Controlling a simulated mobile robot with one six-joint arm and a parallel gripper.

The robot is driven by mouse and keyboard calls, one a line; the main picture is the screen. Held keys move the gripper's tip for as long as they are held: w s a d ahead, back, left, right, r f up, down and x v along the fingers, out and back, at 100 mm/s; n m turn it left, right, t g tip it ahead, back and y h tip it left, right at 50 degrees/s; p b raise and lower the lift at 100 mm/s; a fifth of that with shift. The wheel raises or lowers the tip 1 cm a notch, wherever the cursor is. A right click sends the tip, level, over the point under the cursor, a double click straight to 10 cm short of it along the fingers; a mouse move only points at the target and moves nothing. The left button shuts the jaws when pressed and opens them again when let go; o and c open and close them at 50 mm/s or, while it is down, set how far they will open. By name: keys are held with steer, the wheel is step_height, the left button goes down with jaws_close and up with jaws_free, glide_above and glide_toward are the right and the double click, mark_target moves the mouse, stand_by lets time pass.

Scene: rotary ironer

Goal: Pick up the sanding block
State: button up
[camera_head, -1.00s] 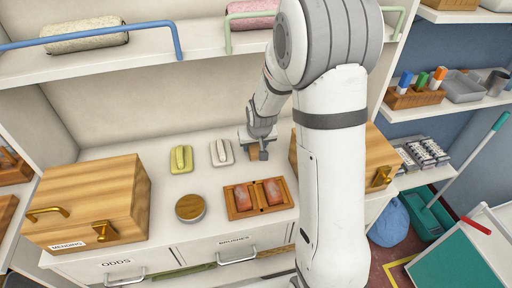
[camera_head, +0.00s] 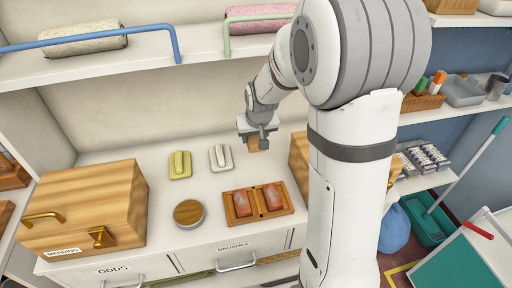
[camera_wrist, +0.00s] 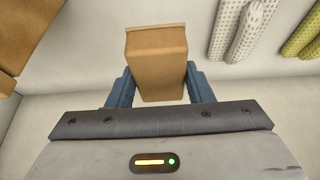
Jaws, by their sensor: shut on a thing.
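My gripper (camera_head: 260,138) is above the back right of the white counter in the head view. In the wrist view my gripper (camera_wrist: 160,88) has its two blue fingers on either side of a tan-brown block, the sanding block (camera_wrist: 157,62), and is shut on it. A small part of the sanding block (camera_head: 254,145) also shows below my gripper in the head view. It appears held up, clear of the counter. Its far side is hidden.
A wooden box (camera_head: 85,208) stands at the left; another (camera_head: 299,160) is partly behind my arm. A yellow brush (camera_head: 180,165), a white brush (camera_head: 220,157), a round tin (camera_head: 189,213) and a wooden tray (camera_head: 231,216) with two reddish blocks lie on the counter (camera_head: 160,237). A shelf (camera_head: 150,65) overhangs.

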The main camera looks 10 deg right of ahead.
steer(key=s+b, duration=0.1)
steer(key=s, duration=0.5)
steer(key=s+b, duration=0.1)
steer(key=s, duration=0.5)
steer(key=s+b, duration=0.1)
steer(key=s, duration=0.4)
steer(key=shift+s+r, duration=0.3)
steer(key=shift+s, duration=0.1)
steer(key=shift+s+r+b, duration=0.1)
steer(key=shift+s+b, duration=0.35)
steer(key=shift+s, duration=0.5)
